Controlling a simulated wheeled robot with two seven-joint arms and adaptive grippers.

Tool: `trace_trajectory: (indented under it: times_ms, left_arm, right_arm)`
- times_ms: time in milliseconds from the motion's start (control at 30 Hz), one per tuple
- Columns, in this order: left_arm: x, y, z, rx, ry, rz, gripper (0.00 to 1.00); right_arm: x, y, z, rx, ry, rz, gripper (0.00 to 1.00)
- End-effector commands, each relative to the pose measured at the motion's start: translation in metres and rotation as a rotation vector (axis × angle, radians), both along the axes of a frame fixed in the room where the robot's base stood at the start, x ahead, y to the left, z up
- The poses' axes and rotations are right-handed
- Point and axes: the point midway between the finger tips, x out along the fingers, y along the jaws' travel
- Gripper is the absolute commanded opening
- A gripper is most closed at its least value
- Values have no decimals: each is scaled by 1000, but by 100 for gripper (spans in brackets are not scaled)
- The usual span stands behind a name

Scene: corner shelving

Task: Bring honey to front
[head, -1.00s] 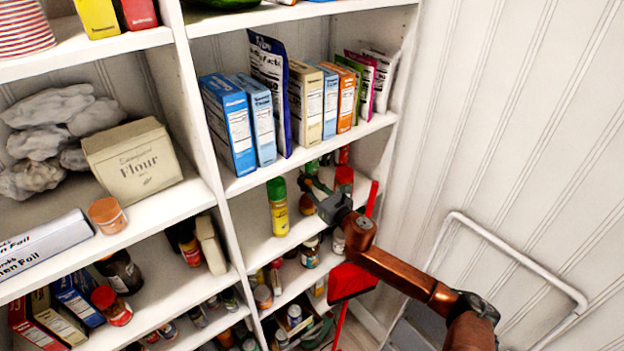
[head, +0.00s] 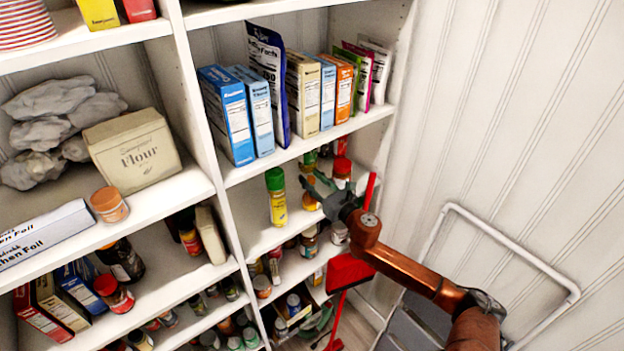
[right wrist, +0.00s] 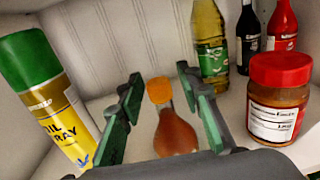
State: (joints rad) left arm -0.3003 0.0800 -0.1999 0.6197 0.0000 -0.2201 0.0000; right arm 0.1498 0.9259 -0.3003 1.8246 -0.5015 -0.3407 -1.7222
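The honey looks to be the small amber bottle (right wrist: 175,130) with an orange cap in the right wrist view. It stands upright on a shelf, between the spread fingers of my right gripper (right wrist: 158,84). The fingers are open, with a gap visible on both sides of the bottle; its base is hidden by the gripper body. In the head view my right gripper (head: 314,184) reaches into the shelf below the row of boxes, and I cannot clearly make out the bottle behind it. My left gripper is not in view.
A green-capped oil spray can (right wrist: 45,100) stands left of the gripper. A red-lidded jar (right wrist: 280,100) stands close on the right. A tall yellow-green bottle (right wrist: 209,45) and dark and red bottles are behind. A red dustpan (head: 348,272) hangs below my right arm.

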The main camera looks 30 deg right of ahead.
Motion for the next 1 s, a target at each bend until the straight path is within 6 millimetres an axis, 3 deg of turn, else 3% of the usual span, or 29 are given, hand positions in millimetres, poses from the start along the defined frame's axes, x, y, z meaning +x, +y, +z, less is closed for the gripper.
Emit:
trace_trajectory:
  times_ms: [333, 467, 1000]
  left_arm:
    - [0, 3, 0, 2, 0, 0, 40]
    - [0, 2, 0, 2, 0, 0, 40]
    - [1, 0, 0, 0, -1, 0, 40]
  right_arm:
    - [0, 2, 0, 0, 0, 3, 39]
    - [-9, 0, 0, 0, 1, 2, 39]
    - [-103, -8, -1, 1, 2, 2, 39]
